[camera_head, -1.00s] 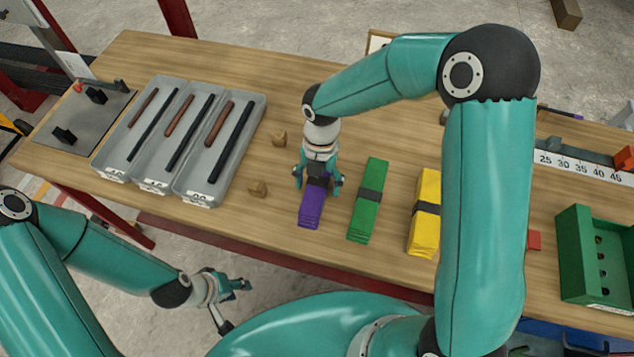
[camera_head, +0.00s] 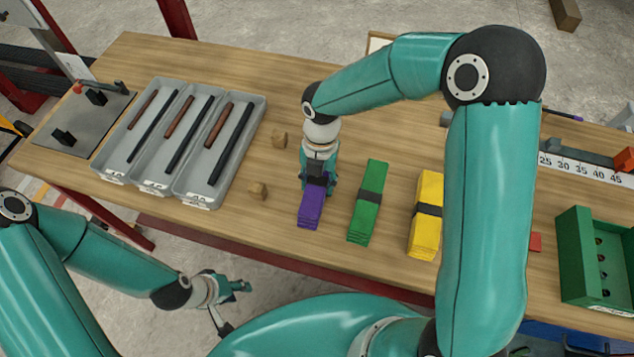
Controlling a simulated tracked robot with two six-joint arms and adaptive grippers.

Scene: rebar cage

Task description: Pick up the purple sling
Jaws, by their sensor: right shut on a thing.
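The purple sling (camera_head: 310,212) is a folded bundle with a dark band, lying on the wooden table near its front edge. My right gripper (camera_head: 317,182) reaches down over its far end and is shut on it around the dark band. The gripper and wrist hide the sling's far end. The sling appears still at table height. My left gripper (camera_head: 236,287) is in front of the table's edge, away from the sling. Its fingers are small and seen from the side, so its opening is unclear.
A green sling (camera_head: 368,202) lies close to the right, then a yellow sling (camera_head: 427,215). Grey trays (camera_head: 253,112) with several bars stand at left. A green box (camera_head: 582,284) stands at far right.

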